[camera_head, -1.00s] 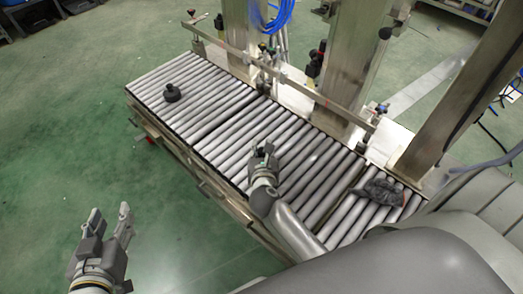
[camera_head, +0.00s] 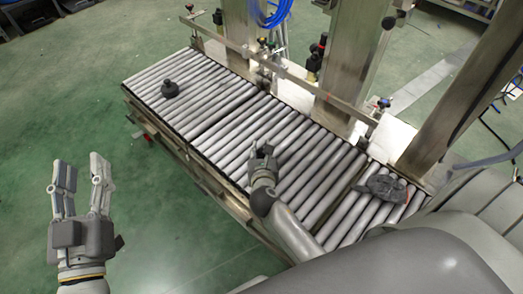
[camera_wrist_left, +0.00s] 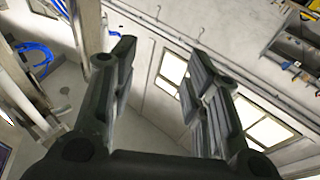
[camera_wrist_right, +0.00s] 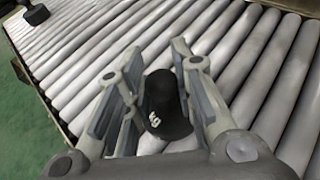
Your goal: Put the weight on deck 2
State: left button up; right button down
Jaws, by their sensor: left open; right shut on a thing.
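I cannot tell whether this weight touches the rollers. Another dark, knobbed weight (camera_head: 170,90) stands upright on the left section and also shows in the right wrist view (camera_wrist_right: 38,14). My left gripper (camera_head: 81,172) is open and empty, over the floor left of the conveyor. No deck number is readable.
Narrow gaps divide the conveyor into three sections. A metal rail (camera_head: 235,45) and steel posts (camera_head: 352,60) stand along the back. The rollers between the two weights are clear.

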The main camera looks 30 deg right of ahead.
jog(key=shift+w+r, duration=0.1)
jog(key=shift+r, duration=0.05)
jog(key=c, duration=1.7)
grip_release()
jog(key=shift+f, duration=0.25)
jog(key=o, duration=0.5)
jog(key=shift+c, duration=0.2)
jog(key=shift+r, duration=0.1)
